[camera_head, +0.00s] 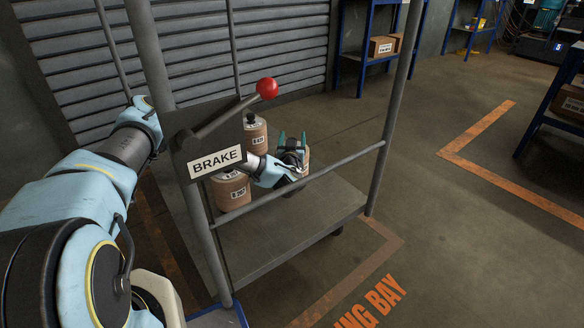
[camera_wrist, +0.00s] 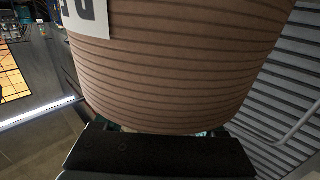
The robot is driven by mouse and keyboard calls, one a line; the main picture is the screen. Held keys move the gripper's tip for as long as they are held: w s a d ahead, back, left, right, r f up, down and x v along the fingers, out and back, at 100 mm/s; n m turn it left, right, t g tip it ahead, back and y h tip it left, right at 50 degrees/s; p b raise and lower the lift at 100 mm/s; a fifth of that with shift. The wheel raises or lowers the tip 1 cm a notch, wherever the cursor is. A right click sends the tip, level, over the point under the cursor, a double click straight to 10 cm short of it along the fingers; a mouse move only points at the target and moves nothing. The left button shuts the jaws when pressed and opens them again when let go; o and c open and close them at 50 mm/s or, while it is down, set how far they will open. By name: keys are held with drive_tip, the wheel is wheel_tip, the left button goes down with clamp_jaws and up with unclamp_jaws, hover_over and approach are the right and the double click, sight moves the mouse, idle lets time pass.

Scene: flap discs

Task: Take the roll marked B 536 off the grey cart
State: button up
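The grey cart (camera_head: 290,236) holds several brown cylindrical rolls on its deck. One roll (camera_head: 254,132) stands at the back with a white label. Another roll (camera_head: 230,191) stands at the front left, partly behind the brake sign. A third roll (camera_head: 305,162) is mostly hidden behind my gripper. The labels are too small to read surely as B 536. My gripper (camera_head: 292,140) is over the deck with its two teal fingers apart, at the third roll. In the wrist view a ribbed roll (camera_wrist: 180,75) fills the top, its label cut off; contact is unclear.
A BRAKE sign (camera_head: 215,163) with a red-knobbed lever (camera_head: 267,88) and the cart's upright posts stand near my arm. A rail (camera_head: 330,165) crosses the cart's near side. The deck's right part is clear. Shelves with boxes (camera_head: 381,47) stand behind.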

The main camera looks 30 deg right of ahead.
clamp_jaws()
idle(0.3)
idle(0.7)
drive_tip(key=shift+r, duration=0.15)
